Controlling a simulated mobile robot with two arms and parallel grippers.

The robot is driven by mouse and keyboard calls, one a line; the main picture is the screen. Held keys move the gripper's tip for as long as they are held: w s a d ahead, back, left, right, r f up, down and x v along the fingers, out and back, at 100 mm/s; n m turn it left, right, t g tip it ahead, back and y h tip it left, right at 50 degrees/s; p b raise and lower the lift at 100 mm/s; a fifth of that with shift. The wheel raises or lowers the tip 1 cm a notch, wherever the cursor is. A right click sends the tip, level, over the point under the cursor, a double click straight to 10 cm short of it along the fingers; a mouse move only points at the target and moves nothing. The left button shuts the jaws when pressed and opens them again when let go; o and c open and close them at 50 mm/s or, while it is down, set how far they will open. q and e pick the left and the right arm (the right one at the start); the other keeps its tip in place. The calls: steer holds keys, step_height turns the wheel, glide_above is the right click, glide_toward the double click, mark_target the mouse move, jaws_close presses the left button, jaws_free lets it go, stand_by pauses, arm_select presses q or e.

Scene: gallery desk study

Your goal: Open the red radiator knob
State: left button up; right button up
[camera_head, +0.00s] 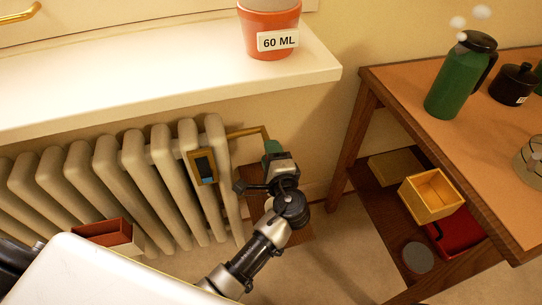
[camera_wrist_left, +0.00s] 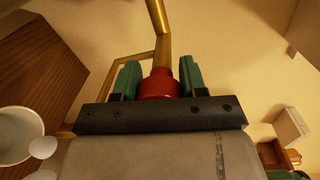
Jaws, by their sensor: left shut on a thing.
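The red radiator knob (camera_wrist_left: 159,84) sits between the two green fingers of my left gripper (camera_wrist_left: 158,80) in the left wrist view. The fingers are shut on its sides. A brass pipe (camera_wrist_left: 157,35) runs from the knob in that view. In the head view my left gripper (camera_head: 272,150) is at the right end of the radiator (camera_head: 160,180), by the end of the brass pipe (camera_head: 247,132). There the gripper hides the knob. My right gripper is not in view.
Open floor (camera_head: 345,250) lies between radiator and desk.

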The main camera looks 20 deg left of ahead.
arm_select(q)
steer(key=shift+f, duration=0.1)
stand_by(0.4)
steer(key=o, duration=0.9)
steer(key=shift+s, duration=0.1)
steer(key=v, duration=1)
steer(key=shift+s+d+p, duration=0.25)
steer(key=shift+p, duration=0.15)
